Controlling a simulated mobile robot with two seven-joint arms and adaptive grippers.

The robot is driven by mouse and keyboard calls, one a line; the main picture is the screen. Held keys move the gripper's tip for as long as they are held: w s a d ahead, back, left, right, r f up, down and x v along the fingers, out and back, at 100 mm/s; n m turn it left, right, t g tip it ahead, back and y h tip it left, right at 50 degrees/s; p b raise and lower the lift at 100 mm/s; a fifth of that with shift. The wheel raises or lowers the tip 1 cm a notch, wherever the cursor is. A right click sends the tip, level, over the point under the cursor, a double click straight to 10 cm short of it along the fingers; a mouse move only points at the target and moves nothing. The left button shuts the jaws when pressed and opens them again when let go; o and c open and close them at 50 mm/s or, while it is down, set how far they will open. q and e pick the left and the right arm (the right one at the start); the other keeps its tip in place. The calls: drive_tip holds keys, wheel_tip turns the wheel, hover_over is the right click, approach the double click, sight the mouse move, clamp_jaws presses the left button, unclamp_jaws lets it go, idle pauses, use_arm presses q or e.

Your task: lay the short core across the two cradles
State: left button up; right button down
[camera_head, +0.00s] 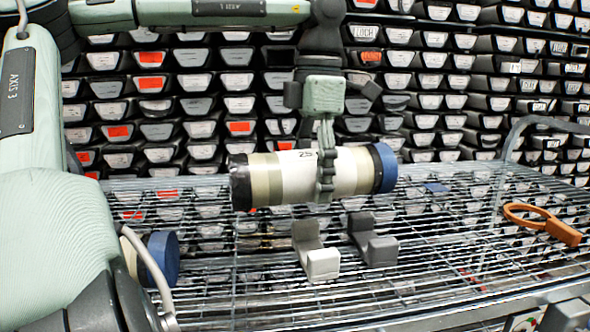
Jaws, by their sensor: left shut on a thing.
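The short core (270,177) is a white cylinder with tan bands, a dark left end and a blue cap at the right end. My left gripper (326,170) comes down from above and is shut around the core's middle. It holds the core nearly level, above and slightly behind the cradles, with a gap below it. One cradle (316,255) is grey with a pale front face. The other cradle (373,241) is darker grey and stands just to its right. Both are empty on the wire shelf. My right gripper is not in view.
The wire shelf (440,235) is mostly clear right of the cradles. Another blue-capped cylinder (161,258) is partly hidden at left. Racks of core trays (440,60) fill the back.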

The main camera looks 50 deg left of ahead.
sight(347, 192)
use_arm(q)
drive_tip(key=w+f, duration=0.1)
drive_tip(key=w, duration=0.1)
drive_tip(key=w+d+f, duration=0.1)
drive_tip(key=w, duration=0.1)
drive_tip(key=w+d+f, duration=0.1)
drive_tip(key=w, duration=0.1)
drive_tip(key=shift+f, duration=2.15)
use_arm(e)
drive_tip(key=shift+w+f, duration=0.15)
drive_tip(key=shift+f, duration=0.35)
use_arm(q)
drive_tip(key=shift+f, duration=0.15)
drive_tip(key=shift+f, duration=0.2)
drive_tip(key=o, duration=1.5)
drive_tip(key=shift+s+f, duration=0.1)
drive_tip(key=shift+f, duration=0.05)
drive_tip(key=o, duration=0.4)
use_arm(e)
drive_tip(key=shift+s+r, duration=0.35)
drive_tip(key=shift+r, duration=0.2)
